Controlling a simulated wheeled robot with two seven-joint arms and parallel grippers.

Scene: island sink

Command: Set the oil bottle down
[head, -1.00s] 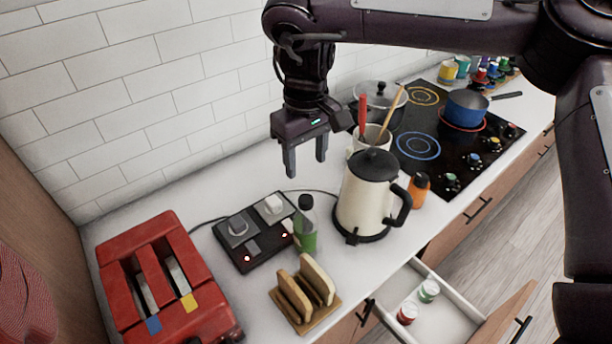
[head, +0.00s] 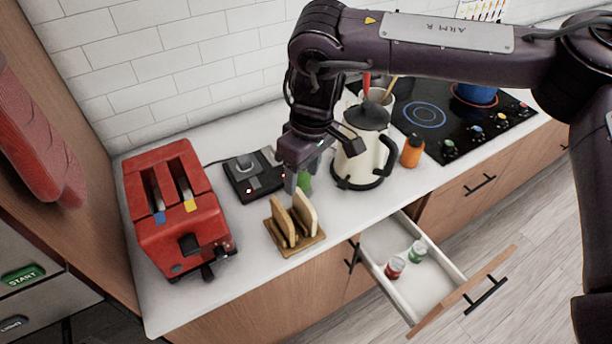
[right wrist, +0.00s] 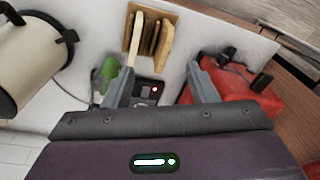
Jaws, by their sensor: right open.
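The oil bottle (head: 304,181), green with a dark cap in the earlier view, stands on the white counter. It is mostly hidden behind my right gripper (head: 296,182) in the head view. In the right wrist view the green bottle (right wrist: 109,69) shows just left of the left finger, outside the gap between the fingers. My right gripper (right wrist: 160,78) is open with nothing between its fingers. Whether a finger touches the bottle I cannot tell. My left gripper is not in view.
A toast rack (head: 295,240) with bread stands in front of the gripper. A cream kettle (head: 355,160) is to the right, an orange bottle (head: 412,152) beyond it. A black switch box (head: 252,177) and red toaster (head: 180,215) are to the left. An open drawer (head: 450,270) holds two jars.

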